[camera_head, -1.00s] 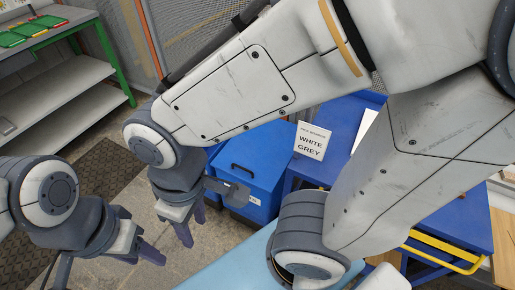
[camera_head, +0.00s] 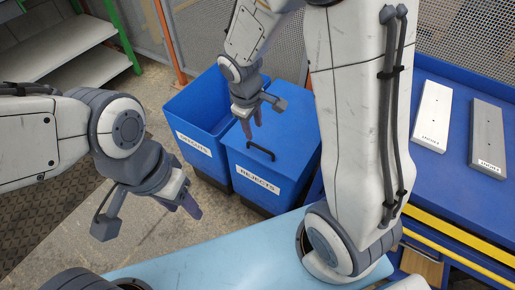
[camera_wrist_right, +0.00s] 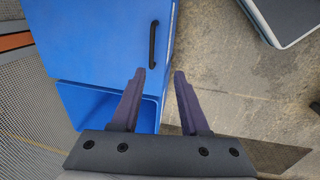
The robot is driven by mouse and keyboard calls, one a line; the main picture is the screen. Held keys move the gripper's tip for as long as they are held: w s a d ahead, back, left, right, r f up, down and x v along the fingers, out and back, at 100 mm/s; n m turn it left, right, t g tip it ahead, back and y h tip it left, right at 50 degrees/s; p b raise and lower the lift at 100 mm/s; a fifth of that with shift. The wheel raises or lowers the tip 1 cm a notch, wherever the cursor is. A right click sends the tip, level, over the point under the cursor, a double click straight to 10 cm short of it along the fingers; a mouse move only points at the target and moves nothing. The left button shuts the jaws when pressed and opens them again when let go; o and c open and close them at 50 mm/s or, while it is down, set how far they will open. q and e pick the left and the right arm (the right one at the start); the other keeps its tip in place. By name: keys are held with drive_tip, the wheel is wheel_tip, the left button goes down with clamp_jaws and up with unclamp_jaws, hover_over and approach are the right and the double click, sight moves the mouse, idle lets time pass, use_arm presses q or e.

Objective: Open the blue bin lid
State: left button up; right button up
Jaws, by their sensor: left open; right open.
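The lidded blue bin (camera_head: 262,190), labelled REJECTS, stands on the floor near the middle of the head view. Its blue lid (camera_head: 290,143) lies closed on top, with a black bar handle (camera_head: 262,151) near the front edge. The lid (camera_wrist_right: 105,40) and handle (camera_wrist_right: 153,45) also show in the right wrist view. My right gripper (camera_head: 252,130) is open and empty near the lid, pointing down. In the wrist view the handle is just beyond its fingertips (camera_wrist_right: 160,75), apart from them. My left gripper (camera_head: 190,205) is open and empty, left of the bin.
An open blue bin (camera_head: 200,112) with a white label stands directly left of the lidded one. A blue table (camera_head: 455,190) at the right holds a white board (camera_head: 433,115) and a grey board (camera_head: 487,138). A shelf (camera_head: 75,50) stands at the back left.

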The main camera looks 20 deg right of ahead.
sight(262, 148)
drive_tip(key=w+d+f+b, duration=0.1)
drive_tip(key=f, duration=0.3)
drive_tip(key=d+f+b, duration=0.1)
drive_tip(key=f+b, duration=0.1)
drive_tip(key=f, duration=0.3)
drive_tip(key=w+d+f+b, duration=0.1)
drive_tip(key=f, duration=0.3)
drive_tip(key=shift+w+d+f, duration=0.15)
drive_tip(key=shift+w+d, duration=0.05)
drive_tip(key=shift+w, duration=0.1)
use_arm(q)
wheel_tip(262, 148, down, 5)
drive_tip(key=shift+f, duration=0.2)
use_arm(e)
clamp_jaws()
idle(0.4)
